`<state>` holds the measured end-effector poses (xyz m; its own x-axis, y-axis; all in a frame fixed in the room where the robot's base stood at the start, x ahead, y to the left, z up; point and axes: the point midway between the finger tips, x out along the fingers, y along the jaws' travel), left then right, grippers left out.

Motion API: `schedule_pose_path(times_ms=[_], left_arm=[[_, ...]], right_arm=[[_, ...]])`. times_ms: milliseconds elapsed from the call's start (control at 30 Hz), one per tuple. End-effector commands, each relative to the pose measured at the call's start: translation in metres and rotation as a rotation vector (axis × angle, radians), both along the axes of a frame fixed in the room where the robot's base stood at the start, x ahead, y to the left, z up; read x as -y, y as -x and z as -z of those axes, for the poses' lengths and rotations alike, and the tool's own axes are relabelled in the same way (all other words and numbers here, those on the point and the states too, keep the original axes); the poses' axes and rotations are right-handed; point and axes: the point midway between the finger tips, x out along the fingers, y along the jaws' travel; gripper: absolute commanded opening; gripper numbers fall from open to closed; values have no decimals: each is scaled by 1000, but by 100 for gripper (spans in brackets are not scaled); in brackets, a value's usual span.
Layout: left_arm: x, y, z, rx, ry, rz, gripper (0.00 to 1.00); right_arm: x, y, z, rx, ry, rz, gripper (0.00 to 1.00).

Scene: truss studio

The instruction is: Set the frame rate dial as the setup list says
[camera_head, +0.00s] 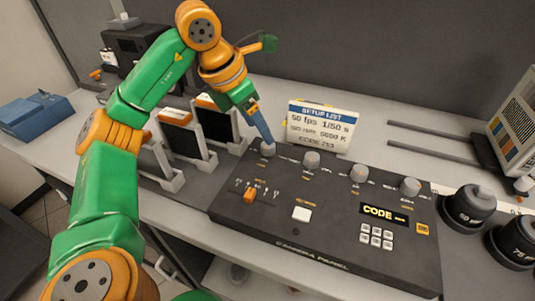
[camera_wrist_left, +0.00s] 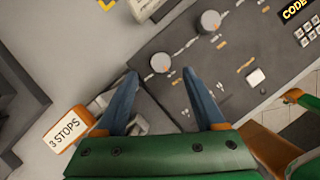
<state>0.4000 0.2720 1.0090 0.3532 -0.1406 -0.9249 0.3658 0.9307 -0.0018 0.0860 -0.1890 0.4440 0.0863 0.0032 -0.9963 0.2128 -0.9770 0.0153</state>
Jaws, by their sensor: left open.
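The camera panel (camera_head: 330,235) is a dark box on the table with a row of several grey dials. The leftmost dial (camera_head: 267,149) is at my left gripper (camera_head: 268,138). In the left wrist view this dial (camera_wrist_left: 160,62) shows between the tips of my open left gripper (camera_wrist_left: 160,72); I cannot tell contact. The dial labels are too small to read, so I cannot tell which is frame rate. My right gripper is not in view.
A second dial (camera_head: 311,159) stands close right of the first. The panel also has an orange slider (camera_head: 249,196), a white button (camera_head: 302,214) and a keypad (camera_head: 376,236). Upright framed plates (camera_head: 215,124) stand left of the panel. Black lenses (camera_head: 468,209) stand at right.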

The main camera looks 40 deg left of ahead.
Motion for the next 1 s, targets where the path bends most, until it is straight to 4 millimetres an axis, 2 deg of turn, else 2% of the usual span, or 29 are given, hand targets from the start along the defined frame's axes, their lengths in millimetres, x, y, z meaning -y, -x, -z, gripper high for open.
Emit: schedule_pose_path(times_ms=[200, 300, 567, 600, 800, 867, 1000], left_arm=[[6, -14, 38, -4, -1, 0, 71], [8, -19, 50, -3, 0, 0, 71], [9, -21, 55, 0, 0, 1, 71], [9, -21, 55, 0, 0, 1, 68], [9, -21, 54, 0, 0, 1, 14], [9, -21, 54, 0, 0, 1, 0], [9, -21, 54, 0, 0, 2, 0]], right_arm=[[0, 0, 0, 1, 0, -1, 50], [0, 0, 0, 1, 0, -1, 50], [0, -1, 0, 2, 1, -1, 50], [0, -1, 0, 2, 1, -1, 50], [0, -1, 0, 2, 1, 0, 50], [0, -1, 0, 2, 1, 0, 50], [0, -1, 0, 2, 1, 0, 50]])
